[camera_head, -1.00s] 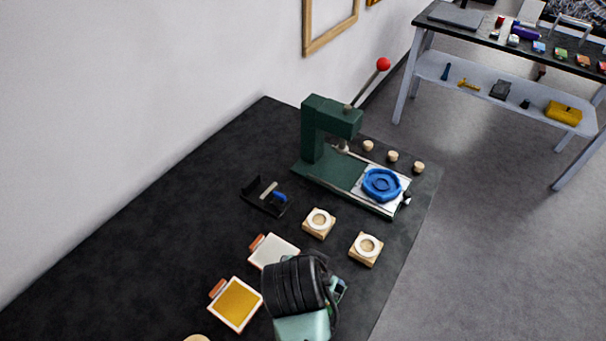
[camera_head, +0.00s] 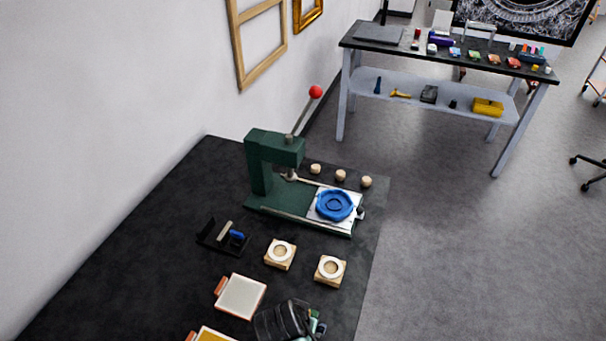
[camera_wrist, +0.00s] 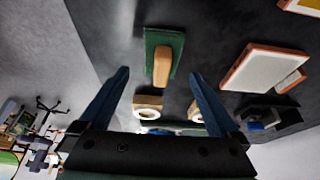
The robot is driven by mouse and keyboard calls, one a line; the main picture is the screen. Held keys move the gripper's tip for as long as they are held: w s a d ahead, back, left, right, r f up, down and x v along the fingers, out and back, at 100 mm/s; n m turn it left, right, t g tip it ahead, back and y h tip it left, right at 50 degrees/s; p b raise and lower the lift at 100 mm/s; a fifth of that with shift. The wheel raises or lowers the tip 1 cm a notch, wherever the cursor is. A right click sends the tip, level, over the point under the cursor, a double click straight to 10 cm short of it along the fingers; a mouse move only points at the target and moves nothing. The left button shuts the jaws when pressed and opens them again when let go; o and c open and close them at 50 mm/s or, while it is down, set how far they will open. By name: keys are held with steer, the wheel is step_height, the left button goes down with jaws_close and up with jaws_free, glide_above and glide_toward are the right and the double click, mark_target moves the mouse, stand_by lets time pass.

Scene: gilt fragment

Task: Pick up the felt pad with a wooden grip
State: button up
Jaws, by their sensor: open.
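The felt pad (camera_wrist: 151,77) is a green rectangle with a light wooden grip (camera_wrist: 165,62) on top, in the upper middle of the wrist view. It lies on the dark table top. My gripper (camera_wrist: 160,74) is open, with one dark blue finger on each side of the pad in that picture and nothing held between them. The fingers look short of the pad, though the exact gap is hard to tell. In the head view my dark wrist (camera_head: 280,322) is at the bottom edge and hides most of that spot, so I cannot make out the pad there.
A white-topped tray (camera_head: 241,297) and a yellow one (camera_head: 214,336) lie left of my wrist. Two wooden blocks with white rings (camera_head: 280,252) (camera_head: 330,269) stand beyond. A green press (camera_head: 275,170) with a blue piece (camera_head: 335,204) stands farther back. A black holder (camera_head: 222,238) is left.

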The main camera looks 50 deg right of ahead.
steer(key=shift+x, duration=1.65)
steer(key=shift+w, duration=0.15)
steer(key=shift+r, duration=0.1)
steer(key=c, duration=1.5)
step_height(320, 180, up, 10)
steer(key=shift+b, duration=0.3)
